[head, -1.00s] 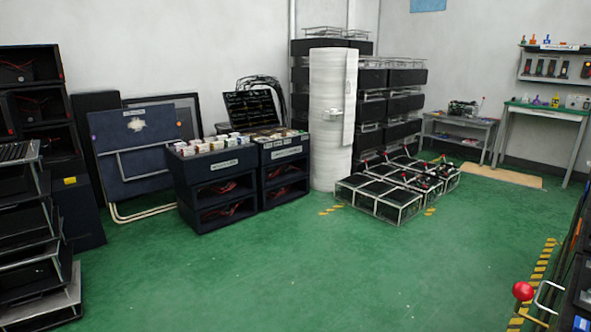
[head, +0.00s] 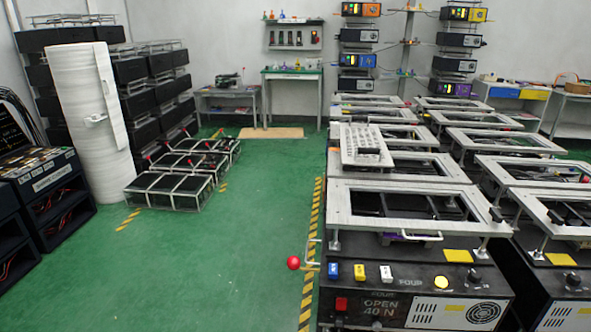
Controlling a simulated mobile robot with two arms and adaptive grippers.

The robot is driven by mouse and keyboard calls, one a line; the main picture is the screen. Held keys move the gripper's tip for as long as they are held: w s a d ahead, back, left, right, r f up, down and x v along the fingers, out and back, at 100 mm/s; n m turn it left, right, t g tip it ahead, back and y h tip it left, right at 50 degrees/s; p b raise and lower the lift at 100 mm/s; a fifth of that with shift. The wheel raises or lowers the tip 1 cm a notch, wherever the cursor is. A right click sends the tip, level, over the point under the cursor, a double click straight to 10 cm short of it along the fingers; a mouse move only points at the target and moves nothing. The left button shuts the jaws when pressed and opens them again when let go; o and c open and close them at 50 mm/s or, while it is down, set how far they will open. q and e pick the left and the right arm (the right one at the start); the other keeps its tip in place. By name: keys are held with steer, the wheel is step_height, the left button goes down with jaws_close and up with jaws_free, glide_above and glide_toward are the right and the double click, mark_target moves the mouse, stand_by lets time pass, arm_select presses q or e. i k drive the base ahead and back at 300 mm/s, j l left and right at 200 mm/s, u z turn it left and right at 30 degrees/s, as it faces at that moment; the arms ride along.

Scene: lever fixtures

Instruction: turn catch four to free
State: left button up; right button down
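A black test fixture (head: 360,258) with a grey metal frame (head: 345,196) on top stands at the lower right. Its front face seems to read "FOUR", with "OPEN 40 N" below. A red ball knob (head: 293,263) sticks out at its left side, by a pale bent wire handle (head: 312,251). A small white handle (head: 421,236) lies under the frame's front edge. I cannot tell which of these parts is the catch, or its position. Neither of my grippers is in view.
Similar framed fixtures (head: 505,140) fill the right side in rows. Black-and-yellow floor tape (head: 313,240) runs along their left. Low black crates (head: 168,190) and a white wrapped roll (head: 88,120) stand at left. The green floor (head: 230,240) between is clear.

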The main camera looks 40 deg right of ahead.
mark_target(496, 217)
steer(key=z, duration=2.15)
steer(key=i+z, duration=0.5)
